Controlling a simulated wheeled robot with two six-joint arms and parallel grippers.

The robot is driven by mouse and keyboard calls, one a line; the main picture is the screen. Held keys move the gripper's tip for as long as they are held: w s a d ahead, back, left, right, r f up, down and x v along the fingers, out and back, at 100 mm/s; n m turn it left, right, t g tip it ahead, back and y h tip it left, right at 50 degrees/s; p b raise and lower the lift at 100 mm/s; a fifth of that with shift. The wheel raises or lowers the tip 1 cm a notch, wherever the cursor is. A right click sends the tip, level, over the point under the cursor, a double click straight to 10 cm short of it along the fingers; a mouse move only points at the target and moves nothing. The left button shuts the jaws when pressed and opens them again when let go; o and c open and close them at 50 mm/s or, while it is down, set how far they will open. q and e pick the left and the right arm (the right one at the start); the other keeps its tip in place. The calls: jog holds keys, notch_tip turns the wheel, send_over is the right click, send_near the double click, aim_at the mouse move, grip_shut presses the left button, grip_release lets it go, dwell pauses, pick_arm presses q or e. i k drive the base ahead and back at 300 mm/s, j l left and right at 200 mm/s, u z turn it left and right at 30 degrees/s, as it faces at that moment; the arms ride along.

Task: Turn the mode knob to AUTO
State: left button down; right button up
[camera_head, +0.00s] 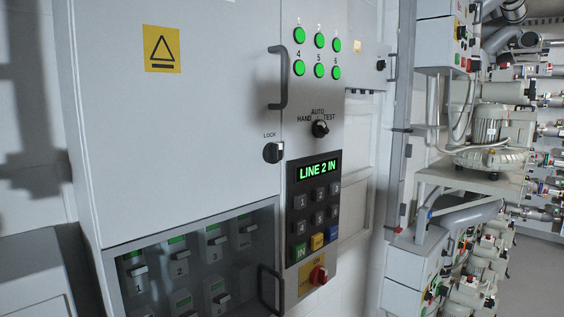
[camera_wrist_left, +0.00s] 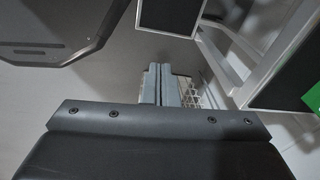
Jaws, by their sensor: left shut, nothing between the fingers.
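The mode knob (camera_head: 320,129) is a round black knob on the grey control panel (camera_head: 328,100), under the labels HAND, AUTO and TEST. It is too small to tell which label it points at. My left gripper (camera_wrist_left: 159,72) shows only in the left wrist view, with its two grey fingers together and nothing between them. It does not show in the head view, and the knob is not recognisable in the wrist view. My right gripper is in neither view.
Above the knob are several lit green lamps (camera_head: 319,40). A LOCK knob (camera_head: 273,152) and a door handle (camera_head: 279,78) stick out to the left. Machinery (camera_head: 490,140) stands right.

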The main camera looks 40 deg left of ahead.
aim_at(320, 129)
jog(key=u, duration=1.1)
